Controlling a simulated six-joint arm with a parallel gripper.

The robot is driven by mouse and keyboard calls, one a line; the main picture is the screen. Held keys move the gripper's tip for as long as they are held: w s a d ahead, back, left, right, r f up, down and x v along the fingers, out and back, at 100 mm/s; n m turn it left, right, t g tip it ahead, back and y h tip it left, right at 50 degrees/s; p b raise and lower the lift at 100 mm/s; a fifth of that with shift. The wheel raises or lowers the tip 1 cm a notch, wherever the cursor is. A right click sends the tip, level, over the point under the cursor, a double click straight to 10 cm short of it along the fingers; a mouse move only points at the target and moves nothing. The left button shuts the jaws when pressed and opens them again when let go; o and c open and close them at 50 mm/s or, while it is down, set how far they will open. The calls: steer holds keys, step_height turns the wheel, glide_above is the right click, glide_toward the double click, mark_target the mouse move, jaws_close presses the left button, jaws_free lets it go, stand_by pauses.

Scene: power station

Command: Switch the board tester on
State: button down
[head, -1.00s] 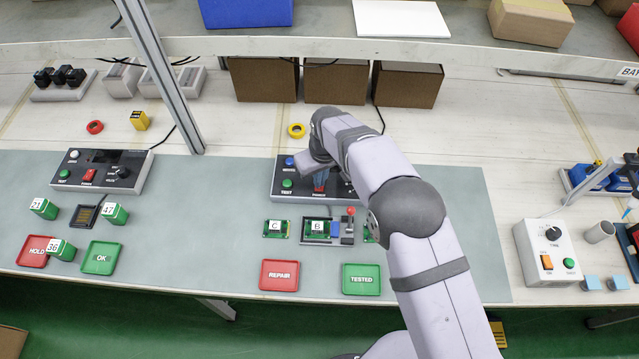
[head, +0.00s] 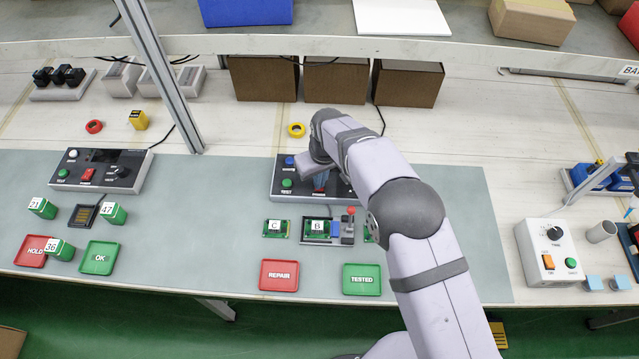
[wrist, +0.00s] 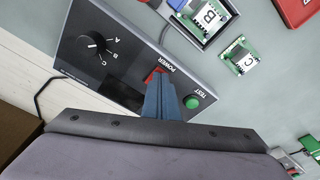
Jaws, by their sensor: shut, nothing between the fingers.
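The board tester (head: 279,193) is a dark box at the middle back of the mat. It also shows in the wrist view (wrist: 71,45), with a black A-B-C knob (wrist: 92,43), a green TEST button (wrist: 192,102) and a red POWER switch (wrist: 153,75). My gripper (head: 320,183) is shut and empty over the tester. In the wrist view its blue-grey fingers (wrist: 160,88) point at the POWER switch and hide part of it. I cannot tell whether they touch it or which way it is tipped. My arm hides the tester's right side in the head view.
Boards C (head: 277,228) and B (head: 318,227) lie in front of the tester, B in a fixture with a red-topped lever (head: 350,211). The REPAIR tray (head: 279,275) and TESTED tray (head: 361,279) are nearer. A similar panel (head: 100,170) stands left.

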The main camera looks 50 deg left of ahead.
steer(key=shift+f, duration=0.2)
steer(key=shift+r, duration=0.15)
step_height(320, 180, up, 7)
steer(key=p, duration=0.4)
stand_by(0.5)
stand_by(0.3)
